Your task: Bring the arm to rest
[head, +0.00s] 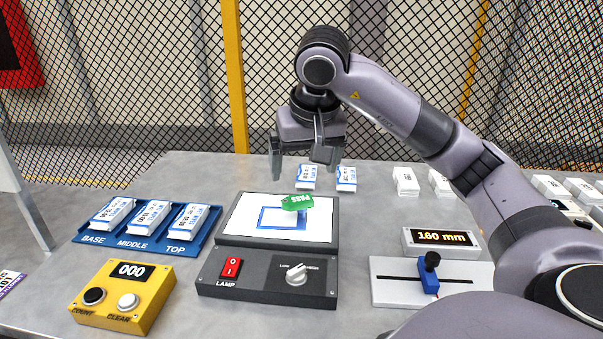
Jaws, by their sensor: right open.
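My right arm reaches in from the right side of the head view and bends at a high elbow. My right gripper (302,165) hangs down above the back of the table, fingers apart, with nothing between them. It is behind and above the light panel (240,222). My left gripper is not in view.
A blue tray (83,233) with white packs is at left, near a yellow counter (122,297) reading 000. A lamp box (262,283) stands in front. A slider (400,283) and a 160 mm display (440,239) are at right.

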